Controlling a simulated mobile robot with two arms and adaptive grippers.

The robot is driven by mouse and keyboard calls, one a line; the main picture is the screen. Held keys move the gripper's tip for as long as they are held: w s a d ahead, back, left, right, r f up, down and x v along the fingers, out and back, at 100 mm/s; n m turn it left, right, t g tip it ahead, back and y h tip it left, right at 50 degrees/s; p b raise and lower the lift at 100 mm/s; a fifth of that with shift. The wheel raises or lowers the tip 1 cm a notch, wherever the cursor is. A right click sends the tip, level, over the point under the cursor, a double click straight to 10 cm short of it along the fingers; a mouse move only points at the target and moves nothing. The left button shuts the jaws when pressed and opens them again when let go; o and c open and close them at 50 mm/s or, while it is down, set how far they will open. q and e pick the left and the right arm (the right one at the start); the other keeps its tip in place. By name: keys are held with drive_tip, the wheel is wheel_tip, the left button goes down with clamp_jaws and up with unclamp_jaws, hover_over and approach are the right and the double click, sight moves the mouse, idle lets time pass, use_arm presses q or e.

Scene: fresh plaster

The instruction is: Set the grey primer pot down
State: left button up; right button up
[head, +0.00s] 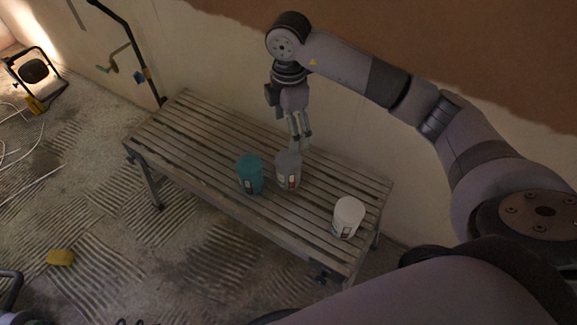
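The grey primer pot (288,171) is upright at the slatted bench (205,138), in the middle of a loose group of three pots. It looks to stand on the slats, but its base contact is hard to judge. My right gripper (301,146) points down at the pot's far upper rim. Its fingers are close together, and whether they grip the rim or are just apart from it cannot be made out. My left gripper is not in view.
A teal pot (250,174) stands close left of the grey pot. A white pot (347,217) stands to the right near the bench end. The bench's left half is clear. A yellow sponge (60,257) and a work lamp (34,72) are on the floor.

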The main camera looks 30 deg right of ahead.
sight(288, 158)
wheel_tip(288, 158, down, 11)
drive_tip(key=shift+f+b, duration=0.2)
drive_tip(key=shift+b, duration=0.85)
drive_tip(key=shift+f+b, duration=0.7)
drive_tip(key=shift+f, duration=2.2)
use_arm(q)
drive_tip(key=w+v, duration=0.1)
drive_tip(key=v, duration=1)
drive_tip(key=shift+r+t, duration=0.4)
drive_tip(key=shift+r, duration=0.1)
use_arm(e)
drive_tip(key=shift+a, duration=0.1)
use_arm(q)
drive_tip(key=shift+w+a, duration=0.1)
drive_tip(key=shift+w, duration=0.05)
use_arm(e)
drive_tip(key=shift+c, duration=0.6)
drive_tip(key=shift+w+r, duration=0.1)
drive_tip(key=shift+r, duration=0.05)
drive_tip(key=c, duration=1.6)
